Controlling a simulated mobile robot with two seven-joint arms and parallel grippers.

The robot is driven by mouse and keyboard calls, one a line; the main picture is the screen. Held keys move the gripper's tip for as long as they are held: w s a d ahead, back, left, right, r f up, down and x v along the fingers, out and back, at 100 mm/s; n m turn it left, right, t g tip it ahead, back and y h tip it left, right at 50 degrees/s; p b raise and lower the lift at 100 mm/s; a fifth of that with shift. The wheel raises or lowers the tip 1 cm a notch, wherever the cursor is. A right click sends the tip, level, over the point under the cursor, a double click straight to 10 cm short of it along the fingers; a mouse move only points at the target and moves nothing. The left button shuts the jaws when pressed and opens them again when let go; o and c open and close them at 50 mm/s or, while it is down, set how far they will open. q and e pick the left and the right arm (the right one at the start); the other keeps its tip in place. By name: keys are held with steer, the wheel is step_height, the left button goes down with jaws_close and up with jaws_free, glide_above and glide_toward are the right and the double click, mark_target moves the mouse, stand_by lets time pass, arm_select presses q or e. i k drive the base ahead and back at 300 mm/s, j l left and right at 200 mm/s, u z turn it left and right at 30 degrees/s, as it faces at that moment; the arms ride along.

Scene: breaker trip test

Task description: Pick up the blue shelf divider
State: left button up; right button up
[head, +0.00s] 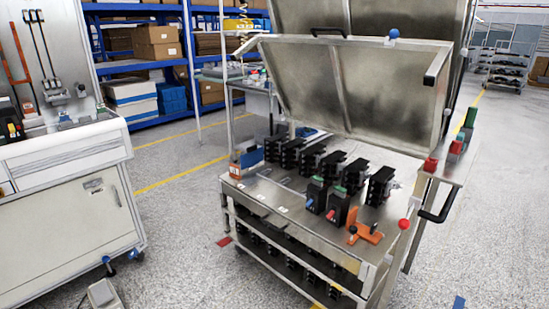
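I cannot clearly make out which thing is the blue shelf divider. A blue shelving rack (170,62) stands at the back left, with blue bins (171,98) on its low shelf. A small blue piece (459,302) shows at the bottom edge of the head view, right of the steel bench, apparently on the floor. A blue and orange item (249,158) lies at the left end of the steel bench (262,192). Neither of my grippers is in the head view.
The bench has an open steel lid (350,90), several black breakers (380,185), an orange clamp (366,232) and a black side handle (437,207). A white cabinet (65,225) stands at left. A grey box (103,294) is on the floor. Floor between them is mostly clear.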

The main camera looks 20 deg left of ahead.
mark_target(254, 156)
steer(key=i+j+z, duration=0.25)
steer(key=j+z, duration=0.3)
steer(key=j, duration=0.2)
steer(key=i+j+z, duration=0.25)
steer(key=j, duration=0.2)
steer(key=j+z, duration=0.25)
steer(key=j, duration=0.2)
